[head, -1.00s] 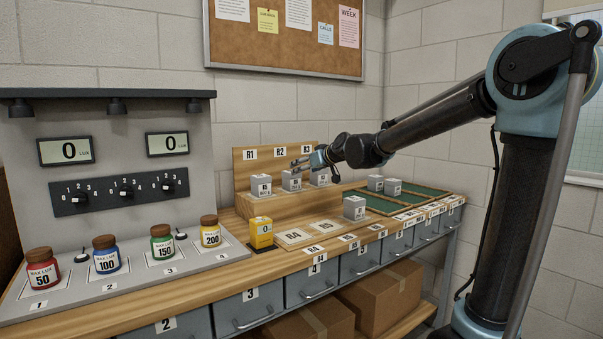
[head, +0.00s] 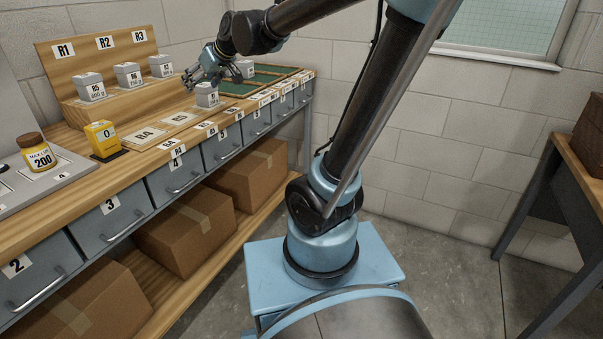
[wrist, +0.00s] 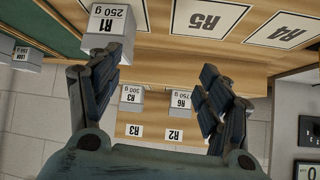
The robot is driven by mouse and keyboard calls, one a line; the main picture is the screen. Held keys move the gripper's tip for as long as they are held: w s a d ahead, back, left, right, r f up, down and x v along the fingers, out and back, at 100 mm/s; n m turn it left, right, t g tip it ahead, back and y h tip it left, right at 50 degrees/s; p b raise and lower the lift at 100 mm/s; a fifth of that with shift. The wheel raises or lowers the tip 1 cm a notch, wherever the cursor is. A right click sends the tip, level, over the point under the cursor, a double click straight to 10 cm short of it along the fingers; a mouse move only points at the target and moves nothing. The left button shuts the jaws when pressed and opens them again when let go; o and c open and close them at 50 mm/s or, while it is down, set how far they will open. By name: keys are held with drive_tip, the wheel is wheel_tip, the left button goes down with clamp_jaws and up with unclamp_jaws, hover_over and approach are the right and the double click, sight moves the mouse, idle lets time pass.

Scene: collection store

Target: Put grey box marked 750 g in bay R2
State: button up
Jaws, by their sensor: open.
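The grey box marked 750 g (head: 129,77), labelled R6, stands upright on the wooden riser in front of the bay R2 label (head: 104,43). It sits between the 600 g box (head: 91,88) by R1 and the 300 g box (head: 160,67) by R3. In the wrist view, the 750 g box (wrist: 180,100) shows upside down near the R2 label (wrist: 173,135). My gripper (head: 192,84) is open and empty, to the right of the riser and apart from the 750 g box. Its fingers (wrist: 158,85) show spread in the wrist view.
A grey 250 g box (head: 207,95) stands on the bench close to my gripper. Flat R4 (head: 146,134) and R5 (head: 179,119) spots are empty. A green-lined tray (head: 262,76) holds a grey box. A yellow block (head: 102,138) and a yellow jar (head: 38,152) stand left.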

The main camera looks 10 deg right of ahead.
drive_tip(key=s+d+f+m+g+h, duration=0.2)
drive_tip(key=s+d+f+m+h, duration=0.1)
drive_tip(key=s+d+f, duration=0.8)
drive_tip(key=s+d+f+m+g+h, duration=0.3)
drive_tip(key=s+d+f, duration=0.8)
drive_tip(key=s+d, duration=0.4)
drive_tip(key=shift+s+d+m+h, duration=0.4)
drive_tip(key=shift+s+m, duration=0.15)
drive_tip(key=shift+m, duration=0.15)
drive_tip(key=shift+a, duration=0.1)
